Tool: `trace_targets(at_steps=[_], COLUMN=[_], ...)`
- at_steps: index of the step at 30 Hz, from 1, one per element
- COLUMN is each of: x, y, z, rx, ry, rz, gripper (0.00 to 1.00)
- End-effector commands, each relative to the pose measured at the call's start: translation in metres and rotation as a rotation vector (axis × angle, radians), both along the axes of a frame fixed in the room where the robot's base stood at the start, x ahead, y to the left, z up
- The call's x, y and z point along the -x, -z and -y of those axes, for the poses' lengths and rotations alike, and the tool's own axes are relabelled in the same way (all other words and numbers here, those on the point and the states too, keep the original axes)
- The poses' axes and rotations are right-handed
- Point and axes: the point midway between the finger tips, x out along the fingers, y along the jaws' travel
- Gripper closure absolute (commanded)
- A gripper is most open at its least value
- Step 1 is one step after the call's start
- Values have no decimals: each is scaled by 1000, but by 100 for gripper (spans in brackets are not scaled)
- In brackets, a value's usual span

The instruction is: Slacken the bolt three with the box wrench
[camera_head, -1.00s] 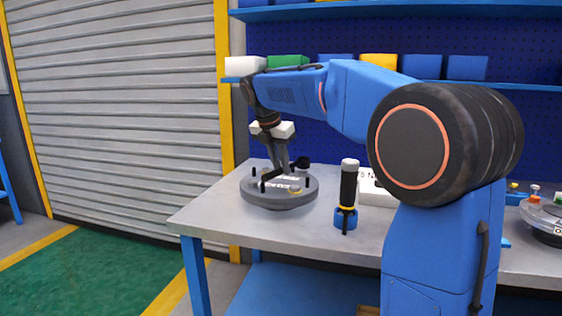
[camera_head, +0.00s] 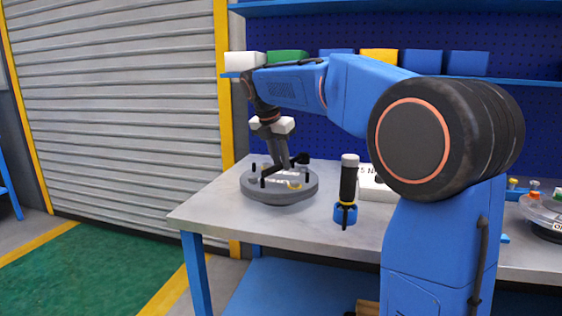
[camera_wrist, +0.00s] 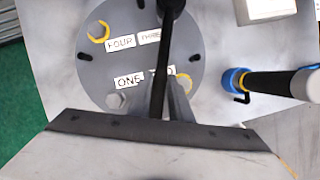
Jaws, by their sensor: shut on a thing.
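The round grey flanged shell (camera_head: 255,193) lies on the bench, with labels reading ONE, TWO, FOUR and a partly covered THREE (camera_wrist: 150,38). My gripper (camera_head: 284,166) is above it, shut on the dark box wrench (camera_wrist: 166,60). In the wrist view the wrench reaches up across the shell, and its far head is over the upper right rim beyond the THREE label. Bolt three is hidden there; I cannot tell whether the wrench is seated on it. Bolt four (camera_wrist: 96,31) and bolt two (camera_wrist: 184,84) show yellow rings. Bolt one (camera_wrist: 116,100) is grey.
Several short black pins stand up from the shell. A black-handled tool with a blue collar (camera_head: 348,190) stands upright to the right. A white box (camera_head: 376,188) is behind it. Another round part (camera_head: 545,216) sits at the far right. The bench's front left is clear.

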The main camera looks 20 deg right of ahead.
Motion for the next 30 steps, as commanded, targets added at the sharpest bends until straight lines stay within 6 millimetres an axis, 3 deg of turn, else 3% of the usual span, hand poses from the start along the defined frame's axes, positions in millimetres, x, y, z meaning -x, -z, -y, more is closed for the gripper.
trace_targets(at_steps=[30], x=[0], y=[19], z=[0], rx=[1], ry=[0], rz=[1], gripper=[100])
